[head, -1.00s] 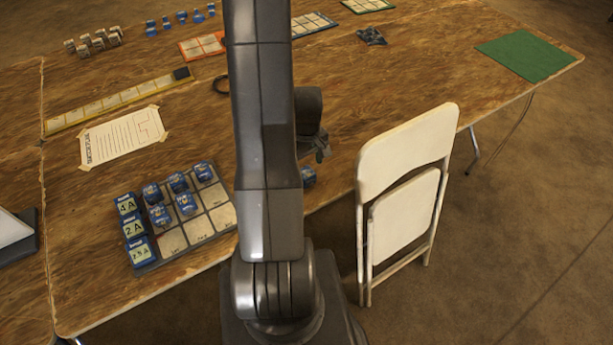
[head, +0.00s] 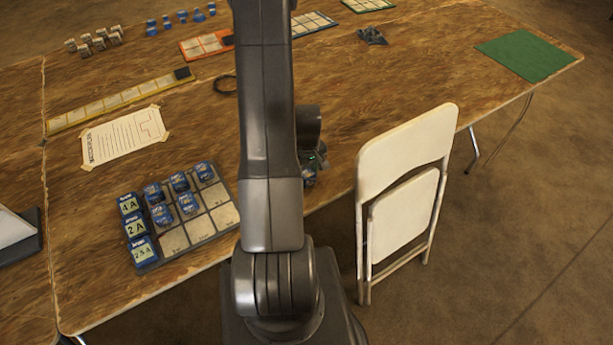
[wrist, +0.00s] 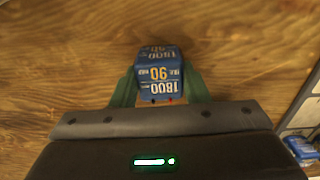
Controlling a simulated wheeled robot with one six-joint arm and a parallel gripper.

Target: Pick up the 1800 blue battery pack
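The blue 1800 battery pack (wrist: 160,80), with white "1800" and yellow "90" lettering, stands between the two green fingers of my gripper (wrist: 161,76) in the wrist view. The fingers lie close along both its sides, with almost no gap showing. I cannot tell whether they press on it. In the head view the pack (head: 309,177) shows partly, low beside my arm near the table's front edge. My gripper there (head: 311,167) is largely hidden and down at it. Wood grain surrounds the pack in the wrist view. I cannot tell whether it touches the table.
A grey charging tray (head: 200,228) with several blue packs is on the table (head: 380,120) left of my arm; its edge shows at the right of the wrist view. A white folding chair (head: 407,150) stands close right. The table beyond the gripper is mostly clear.

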